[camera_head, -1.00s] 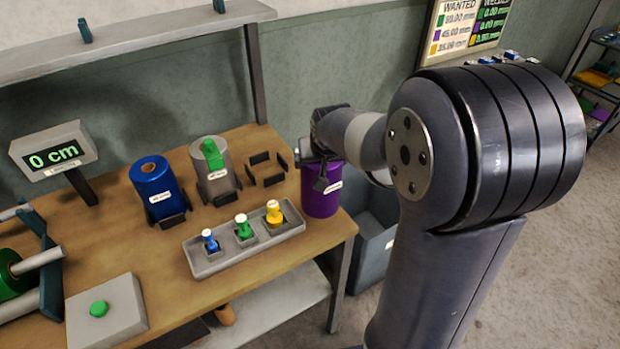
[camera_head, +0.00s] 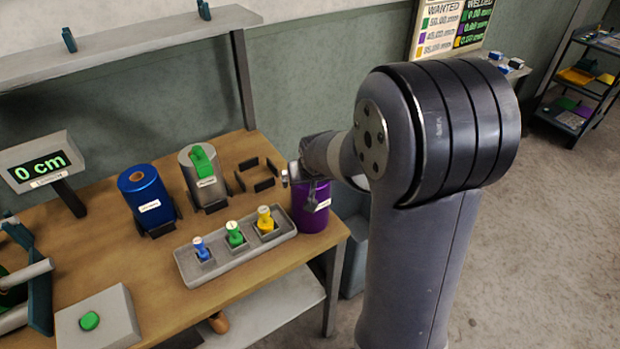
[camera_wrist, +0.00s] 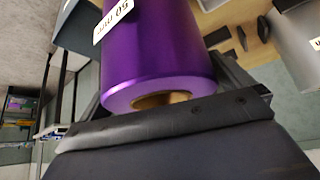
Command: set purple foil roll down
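The purple foil roll (camera_head: 311,215) is upright at the right end of the workbench (camera_head: 225,294). I cannot tell whether its base touches the bench. My gripper (camera_head: 300,190) is at its top, with the fingers on either side. In the wrist view the purple roll (camera_wrist: 165,50) fills the space between the fingers, its brown core facing me and a white label on its side. My gripper seems shut on it. An empty cradle of dark brackets (camera_head: 256,176) lies left of and behind the roll.
A blue roll (camera_head: 147,197) and a grey roll with a green top (camera_head: 203,180) stand in cradles to the left. A grey tray (camera_head: 223,270) with blue, green and yellow dies lies in front. A display (camera_head: 41,160) reads 0 cm.

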